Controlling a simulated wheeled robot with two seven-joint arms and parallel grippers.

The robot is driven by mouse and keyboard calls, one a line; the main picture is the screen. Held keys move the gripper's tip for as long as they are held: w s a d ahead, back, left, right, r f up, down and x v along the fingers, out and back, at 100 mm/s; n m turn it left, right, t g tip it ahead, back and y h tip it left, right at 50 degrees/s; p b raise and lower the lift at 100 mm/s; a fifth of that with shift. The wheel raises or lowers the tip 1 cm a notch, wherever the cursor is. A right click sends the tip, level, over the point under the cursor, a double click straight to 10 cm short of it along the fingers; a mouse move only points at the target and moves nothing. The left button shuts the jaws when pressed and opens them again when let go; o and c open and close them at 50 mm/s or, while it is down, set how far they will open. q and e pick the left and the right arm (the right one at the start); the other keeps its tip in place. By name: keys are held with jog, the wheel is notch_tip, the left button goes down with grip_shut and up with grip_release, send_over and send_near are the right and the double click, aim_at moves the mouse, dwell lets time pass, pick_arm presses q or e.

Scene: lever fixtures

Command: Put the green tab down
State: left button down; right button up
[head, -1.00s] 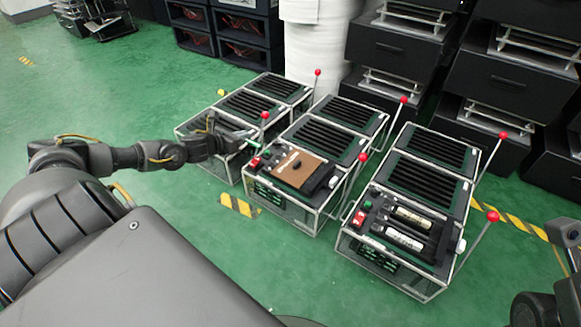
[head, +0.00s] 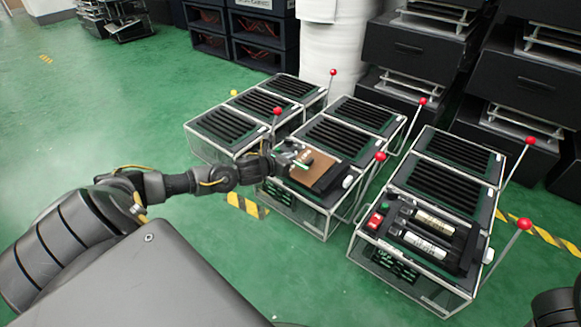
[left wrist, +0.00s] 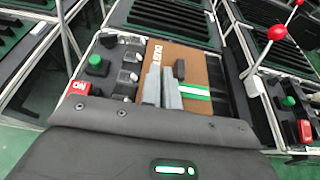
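The green tab (left wrist: 196,92), a flat strip with green and white bands, juts out to the right of my left gripper's grey fingers in the left wrist view. My left gripper (left wrist: 163,90) has its fingers close together and appears shut on the tab. It is over the brown panel (left wrist: 205,68) of the middle fixture; whether the tab touches the panel I cannot tell. In the head view the left gripper (head: 292,158) covers part of the brown panel (head: 322,172), and a small green bit of the tab shows beside it. My right gripper is not in view.
A black block (left wrist: 180,69) stands on the panel close to the fingers. A green button (left wrist: 96,64) and red switch (left wrist: 78,88) lie left of it. Red-knobbed levers (head: 381,157) rise beside the fixtures. A second fixture (head: 415,235) holds two cylinders at the right.

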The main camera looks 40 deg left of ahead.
pick_arm(q)
jog(key=f, duration=0.1)
jog(key=f+b, duration=0.2)
jog(key=f, duration=0.1)
jog(key=shift+w+d, duration=0.1)
jog(key=shift+d, duration=0.2)
jog(key=shift+r, duration=0.15)
